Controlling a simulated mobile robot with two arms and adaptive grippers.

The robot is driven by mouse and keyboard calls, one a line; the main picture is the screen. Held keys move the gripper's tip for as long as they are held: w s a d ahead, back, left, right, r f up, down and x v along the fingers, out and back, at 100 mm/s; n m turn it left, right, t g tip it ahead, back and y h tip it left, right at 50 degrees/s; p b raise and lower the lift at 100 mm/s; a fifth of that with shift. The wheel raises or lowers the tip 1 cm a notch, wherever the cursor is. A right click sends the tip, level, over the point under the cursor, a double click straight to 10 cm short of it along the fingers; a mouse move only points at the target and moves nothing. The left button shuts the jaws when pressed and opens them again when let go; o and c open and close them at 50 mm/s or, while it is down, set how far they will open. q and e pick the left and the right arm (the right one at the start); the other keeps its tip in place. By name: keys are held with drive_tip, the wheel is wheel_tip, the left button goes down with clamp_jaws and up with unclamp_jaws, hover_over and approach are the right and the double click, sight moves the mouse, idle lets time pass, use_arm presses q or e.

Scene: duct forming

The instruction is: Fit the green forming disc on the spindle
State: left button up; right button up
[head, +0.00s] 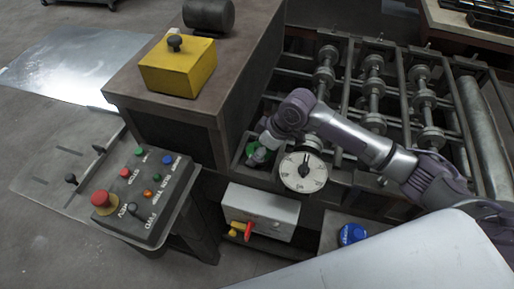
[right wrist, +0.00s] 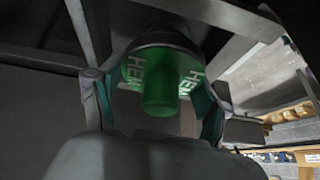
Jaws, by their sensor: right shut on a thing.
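The green forming disc (right wrist: 133,71) carries white "HEM" lettering and has a green hub sticking out toward the camera in the right wrist view. My right gripper (right wrist: 157,98) is shut on it, one finger on each side. A dark grey round part (right wrist: 160,40) is directly behind the disc, seemingly the spindle end; I cannot tell whether the disc is seated on it. In the head view, my right gripper (head: 259,151) is at the left end of the roller machine, with a bit of the green disc (head: 250,148) showing. My left gripper is out of view.
A round dial (head: 303,172) is just right of the gripper. A white box (head: 262,212) with a red handle (head: 248,231) and a blue disc (head: 352,234) sit below. A brown cabinet (head: 200,110) with a yellow box (head: 178,68) stands left, above a button panel (head: 145,190).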

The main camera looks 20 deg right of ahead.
drive_tip(key=shift+r, duration=0.1)
drive_tip(key=shift+f, duration=0.8)
idle(0.4)
drive_tip(key=o, duration=1.7)
drive_tip(key=shift+o, duration=0.2)
drive_tip(key=shift+a, duration=0.1)
drive_tip(key=shift+s, duration=0.15)
drive_tip(key=shift+r, duration=0.2)
wheel_tip(320, 180, up, 9)
drive_tip(key=p, duration=1)
drive_tip(key=shift+f, duration=0.1)
